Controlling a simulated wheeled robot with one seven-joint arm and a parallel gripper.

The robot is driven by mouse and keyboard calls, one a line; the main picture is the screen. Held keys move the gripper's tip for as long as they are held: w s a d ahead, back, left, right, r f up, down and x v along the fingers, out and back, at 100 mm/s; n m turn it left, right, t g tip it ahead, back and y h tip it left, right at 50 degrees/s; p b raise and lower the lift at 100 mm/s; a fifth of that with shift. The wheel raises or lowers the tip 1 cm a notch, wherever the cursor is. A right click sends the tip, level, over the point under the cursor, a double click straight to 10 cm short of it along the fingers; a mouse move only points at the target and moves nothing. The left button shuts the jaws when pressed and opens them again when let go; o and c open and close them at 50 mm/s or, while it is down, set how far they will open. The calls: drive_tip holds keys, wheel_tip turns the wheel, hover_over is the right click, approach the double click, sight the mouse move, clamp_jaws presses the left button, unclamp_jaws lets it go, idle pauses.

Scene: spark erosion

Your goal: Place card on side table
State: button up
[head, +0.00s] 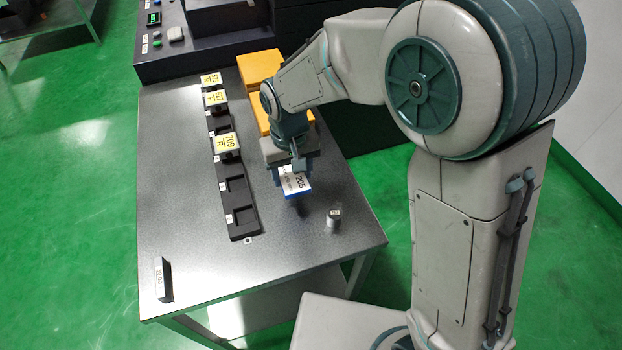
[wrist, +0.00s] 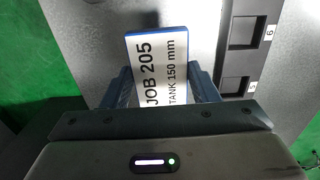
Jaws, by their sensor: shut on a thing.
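The card (head: 295,183) is white with a blue edge and held at my gripper, above the side table (head: 190,260). In the wrist view the card (wrist: 160,75) reads "JOB 205" and "TANK 150 mm". My gripper (head: 291,168) is shut on the card, with a dark blue finger on each side of it in the wrist view (wrist: 165,88). The card's lower end is hidden by the gripper body in the wrist view. The table top is grey, and a shadow lies below the card.
A black slotted rack (head: 237,205) with several yellow-labelled blocks stands left of my gripper. A small metal cylinder (head: 334,218) stands to the right. Orange boxes (head: 259,66) sit behind. A small dark stand (head: 163,279) is at the front left. The front middle of the table is clear.

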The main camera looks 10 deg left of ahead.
hover_over(310, 180)
drive_tip(key=s, duration=0.2)
drive_tip(key=f, duration=0.3)
drive_tip(key=shift+d, duration=0.25)
drive_tip(key=shift+f+p, duration=0.35)
drive_tip(key=shift+f, duration=1.75)
drive_tip(key=shift+f, duration=0.1)
drive_tip(key=shift+f, duration=0.15)
drive_tip(key=o, duration=1)
wheel_tip(310, 180, up, 13)
drive_tip(key=shift+f, duration=0.2)
